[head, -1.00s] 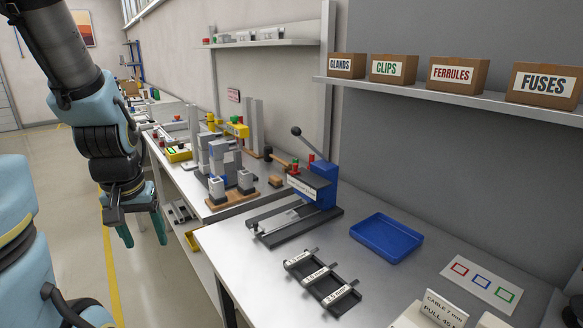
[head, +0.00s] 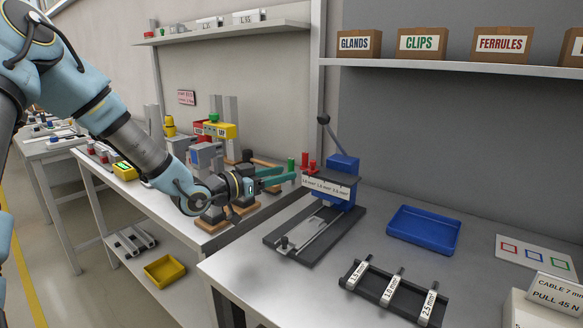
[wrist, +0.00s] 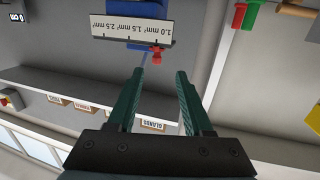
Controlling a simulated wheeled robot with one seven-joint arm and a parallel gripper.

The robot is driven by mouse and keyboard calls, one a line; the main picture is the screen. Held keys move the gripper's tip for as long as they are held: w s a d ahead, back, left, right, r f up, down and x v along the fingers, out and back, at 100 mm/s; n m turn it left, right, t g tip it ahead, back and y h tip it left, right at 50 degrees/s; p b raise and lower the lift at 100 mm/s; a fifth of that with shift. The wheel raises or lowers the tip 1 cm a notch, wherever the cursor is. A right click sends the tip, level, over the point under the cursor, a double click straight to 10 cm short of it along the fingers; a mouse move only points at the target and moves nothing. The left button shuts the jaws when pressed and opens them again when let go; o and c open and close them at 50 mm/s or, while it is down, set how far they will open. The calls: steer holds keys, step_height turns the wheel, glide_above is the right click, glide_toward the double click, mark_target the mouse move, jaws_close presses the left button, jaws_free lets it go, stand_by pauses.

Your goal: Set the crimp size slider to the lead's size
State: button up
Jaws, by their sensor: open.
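The blue crimp press (head: 343,168) stands on the bench with its black lever up. Its white size scale (head: 329,187) reads 1.0, 1.5 and 2.5 mm². A red slider knob (head: 312,166) appears above the scale's 1.0 end. In the wrist view the scale (wrist: 132,29) is upside down, with the red knob (wrist: 157,51) beside its 1.0 end. My gripper (head: 291,179) is open and empty, just left of the scale. In the wrist view its fingers (wrist: 154,76) point toward the knob, apart from it. I cannot make out a lead or its size.
A black rack (head: 385,301) with size-labelled bars lies in front of the press. A blue tray (head: 424,239) stands to the right, near a card with coloured squares (head: 537,256). A shelf with boxes (head: 450,70) runs above. Another fixture bench is behind my arm.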

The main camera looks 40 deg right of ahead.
mark_target(311, 163)
steer(key=shift+h, duration=0.3)
steer(key=d+p, duration=0.1)
steer(key=d, duration=0.2)
steer(key=d+p, duration=0.1)
steer(key=d, duration=0.3)
steer(key=d+p, duration=0.1)
steer(key=d, duration=0.3)
steer(key=shift+s+r, duration=0.15)
steer(key=shift+r, duration=0.25)
jaws_close()
stand_by(0.6)
